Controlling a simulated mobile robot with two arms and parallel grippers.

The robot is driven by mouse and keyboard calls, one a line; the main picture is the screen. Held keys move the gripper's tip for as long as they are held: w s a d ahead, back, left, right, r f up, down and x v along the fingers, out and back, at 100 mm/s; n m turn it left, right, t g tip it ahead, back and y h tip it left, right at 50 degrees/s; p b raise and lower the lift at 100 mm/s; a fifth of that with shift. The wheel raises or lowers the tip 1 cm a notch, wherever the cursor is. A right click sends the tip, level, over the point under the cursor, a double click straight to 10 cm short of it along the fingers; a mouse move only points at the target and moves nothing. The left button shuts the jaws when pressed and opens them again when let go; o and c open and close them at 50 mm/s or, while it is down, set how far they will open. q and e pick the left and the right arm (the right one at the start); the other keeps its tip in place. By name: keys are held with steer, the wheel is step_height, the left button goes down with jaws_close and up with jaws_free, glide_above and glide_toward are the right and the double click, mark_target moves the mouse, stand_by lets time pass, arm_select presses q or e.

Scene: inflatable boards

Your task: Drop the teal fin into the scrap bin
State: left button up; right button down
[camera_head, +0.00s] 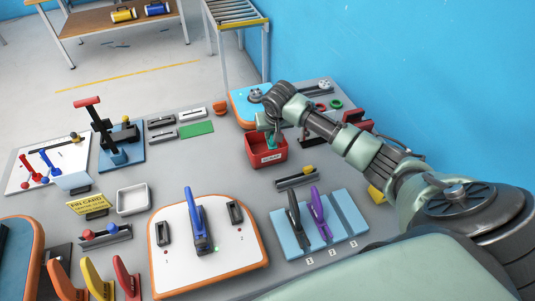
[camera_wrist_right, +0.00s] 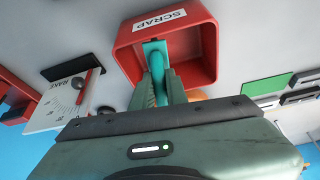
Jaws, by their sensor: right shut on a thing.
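The teal fin (camera_wrist_right: 157,60) is held between the fingers of my right gripper (camera_wrist_right: 160,88), which is shut on it. In the head view the fin (camera_head: 272,139) shows as a small teal patch below my right gripper (camera_head: 271,124), at the mouth of the red scrap bin (camera_head: 268,158). In the wrist view the fin lies within the outline of the bin's opening, and the bin's rim (camera_wrist_right: 208,40) surrounds it on several sides. I cannot tell how far down it reaches. My left gripper is not in view.
A white board with orange edge (camera_head: 222,258) holds an upright blue fin (camera_head: 196,222). A light-blue rack (camera_head: 335,235) with a black and a purple fin stands right of it. A green mat (camera_head: 197,129) lies left of the bin. A blue wall (camera_head: 400,60) stands behind.

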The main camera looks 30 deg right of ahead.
steer(key=shift+f, duration=0.15)
steer(key=c, duration=1.3)
jaws_free()
steer(key=b+v, duration=0.1)
steer(key=v, duration=0.6)
steer(key=shift+s+r, duration=0.15)
steer(key=shift+r, duration=0.2)
